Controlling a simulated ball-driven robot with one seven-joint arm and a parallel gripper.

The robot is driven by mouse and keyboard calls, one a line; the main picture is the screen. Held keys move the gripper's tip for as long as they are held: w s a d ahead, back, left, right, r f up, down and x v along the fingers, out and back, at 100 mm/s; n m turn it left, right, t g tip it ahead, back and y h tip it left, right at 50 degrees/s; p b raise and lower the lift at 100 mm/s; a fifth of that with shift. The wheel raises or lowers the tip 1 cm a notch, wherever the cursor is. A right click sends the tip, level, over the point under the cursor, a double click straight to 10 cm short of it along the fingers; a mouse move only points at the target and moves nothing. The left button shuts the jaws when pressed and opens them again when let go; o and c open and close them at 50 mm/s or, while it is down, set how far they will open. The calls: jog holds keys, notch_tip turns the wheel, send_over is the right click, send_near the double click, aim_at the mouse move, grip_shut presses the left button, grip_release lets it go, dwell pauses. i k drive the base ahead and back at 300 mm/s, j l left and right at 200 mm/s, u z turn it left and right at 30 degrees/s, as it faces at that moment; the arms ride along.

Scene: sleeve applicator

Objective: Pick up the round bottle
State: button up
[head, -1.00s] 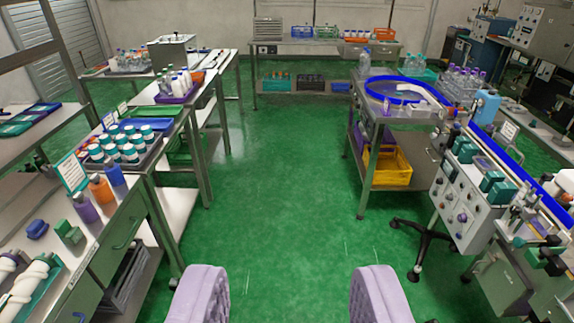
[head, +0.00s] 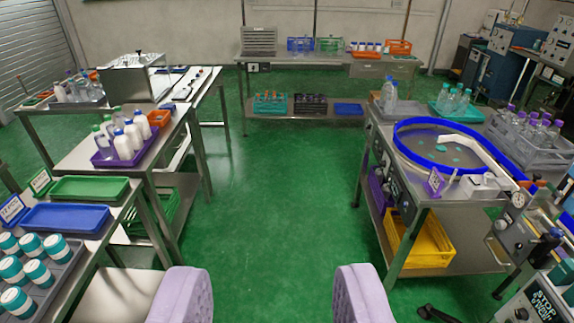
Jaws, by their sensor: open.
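My gripper (head: 272,285) shows as two lavender padded fingers at the bottom, wide apart and empty, with only green floor between them. I cannot tell which bottle is the round one. Clear bottles (head: 388,96) stand at the back left of the right-hand table. Clear teal-capped bottles (head: 455,101) stand in a green tray. Purple-capped clear bottles (head: 527,125) stand in a grey crate at the right. White and clear bottles (head: 122,142) stand in a purple tray on the left bench. More bottles (head: 76,88) stand at the far left. All are well away from my gripper.
A clear green floor aisle (head: 270,190) runs between the benches. The right table carries a blue-rimmed round turntable (head: 440,150), with a yellow crate (head: 425,245) below. White teal-lidded jars (head: 37,271) are at lower left. A back bench (head: 330,60) closes the aisle.

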aim_at(330, 43)
jog(key=i, duration=2.15)
jog(key=i+z, duration=0.1)
jog(key=i, duration=0.95)
jog(key=i+j, duration=0.2)
jog(key=i, duration=0.9)
jog(key=i+j, duration=0.1)
jog(key=i, duration=0.95)
jog(key=i+z, duration=0.25)
jog(key=i, duration=0.15)
jog(key=i+j+z, duration=0.2)
jog(key=i, duration=0.2)
